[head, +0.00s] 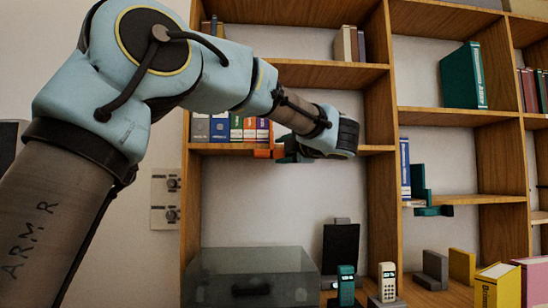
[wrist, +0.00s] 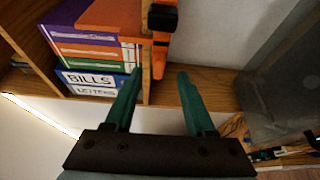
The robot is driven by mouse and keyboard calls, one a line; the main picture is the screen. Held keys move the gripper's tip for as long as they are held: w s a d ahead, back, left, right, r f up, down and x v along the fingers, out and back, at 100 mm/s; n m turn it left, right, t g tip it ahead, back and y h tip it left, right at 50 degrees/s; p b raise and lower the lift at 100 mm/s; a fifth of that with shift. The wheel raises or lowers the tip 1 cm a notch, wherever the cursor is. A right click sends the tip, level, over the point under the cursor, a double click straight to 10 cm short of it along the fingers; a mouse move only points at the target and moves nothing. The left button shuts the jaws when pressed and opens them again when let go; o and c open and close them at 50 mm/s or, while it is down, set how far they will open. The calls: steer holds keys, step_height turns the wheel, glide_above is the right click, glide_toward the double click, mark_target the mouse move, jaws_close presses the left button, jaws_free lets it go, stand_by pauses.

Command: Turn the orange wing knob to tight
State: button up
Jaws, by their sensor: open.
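The orange wing knob (wrist: 160,57) shows in the wrist view with a black part across it, beside the shelf of binders. In the head view a small orange part of it (head: 263,154) shows at the shelf's front edge, below the binders. My gripper (wrist: 159,76) is open, its two green fingers apart. In the wrist view the near end of the knob lies between the fingertips; I cannot tell whether either finger touches it. In the head view my gripper (head: 285,152) is just right of the orange part, and my wrist hides some of the area.
Binders (head: 236,127) stand on the shelf close to the knob; they fill the upper left of the wrist view (wrist: 92,30). A grey translucent box (head: 250,277) and two handsets (head: 387,282) stand below. The compartment under the knob has free room above the box.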

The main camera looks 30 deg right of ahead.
steer(key=shift+s+a, duration=0.1)
steer(key=shift+s, duration=1.45)
steer(key=shift+s, duration=0.1)
